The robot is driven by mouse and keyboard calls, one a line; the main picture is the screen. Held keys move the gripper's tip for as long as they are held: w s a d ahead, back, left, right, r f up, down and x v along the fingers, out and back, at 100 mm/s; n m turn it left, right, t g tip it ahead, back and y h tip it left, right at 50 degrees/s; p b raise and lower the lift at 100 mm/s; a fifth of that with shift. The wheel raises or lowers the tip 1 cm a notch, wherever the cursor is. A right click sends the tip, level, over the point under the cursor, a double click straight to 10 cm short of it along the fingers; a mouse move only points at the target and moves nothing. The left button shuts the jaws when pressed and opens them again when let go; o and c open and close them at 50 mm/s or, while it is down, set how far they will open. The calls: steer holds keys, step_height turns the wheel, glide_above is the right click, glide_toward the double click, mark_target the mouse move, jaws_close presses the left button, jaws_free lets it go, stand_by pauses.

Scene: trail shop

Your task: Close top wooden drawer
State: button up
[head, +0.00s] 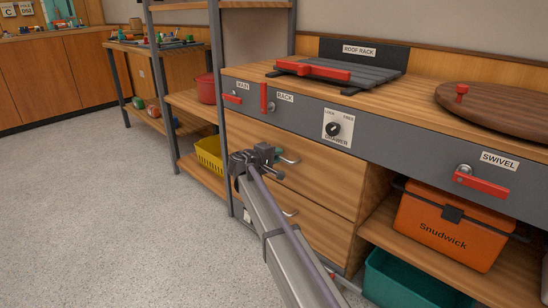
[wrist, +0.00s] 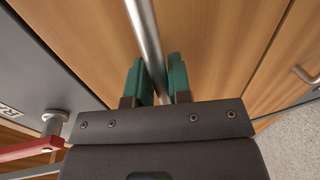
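The top wooden drawer (head: 315,172) is in the cabinet under the bench, with a metal bar handle. In the head view my gripper (head: 274,162) is at that handle (head: 290,158), in front of the drawer's face. In the wrist view the handle bar (wrist: 147,40) runs between the green fingertips of my gripper (wrist: 156,82). Both fingers appear to touch it, with no clear gap. The drawer's front looks close to the cabinet, but I cannot tell whether it is flush. My gripper and arm hide part of its left side.
A lower drawer (head: 318,232) with its own handle is below. The grey panel above carries a DRAWER dial (head: 334,128) and red levers, including RACK (head: 264,97) and SWIVEL (head: 480,184). An orange Snudwick box (head: 445,228) is at right. The floor (head: 110,220) at left is clear.

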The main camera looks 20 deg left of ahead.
steer(key=o, duration=0.4)
steer(key=shift+c, duration=0.2)
steer(key=p+v, duration=0.2)
steer(key=v, duration=0.8)
steer(key=shift+s, duration=0.35)
steer(key=shift+a+r, duration=0.1)
steer(key=shift+a, duration=0.05)
